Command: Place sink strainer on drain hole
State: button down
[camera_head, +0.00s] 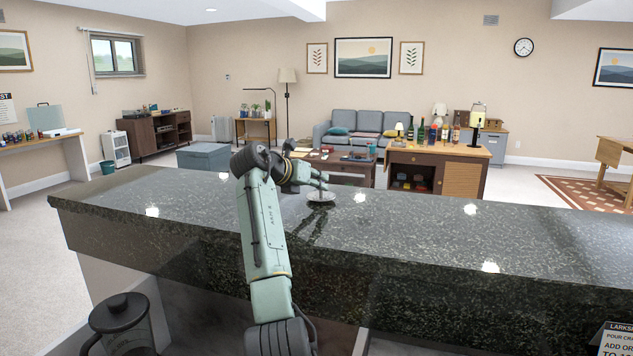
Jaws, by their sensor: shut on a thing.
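My gripper (321,184) is over the dark granite counter (420,225), pointing away from me. It is shut on the sink strainer (321,197), a small, round, silvery disc just under the fingertips. The strainer looks level and is at or slightly above the counter top; I cannot tell whether it touches. No sink or drain hole can be made out in this view.
A dark French press (122,322) stands low at the front left, below the counter top. A printed sign (614,341) is at the lower right corner. The counter top around my gripper is clear. A cabinet with bottles (438,164) stands beyond it.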

jog(key=shift+f, duration=0.2)
jog(key=c, duration=1.5)
grip_release()
jog(key=shift+c, duration=0.2)
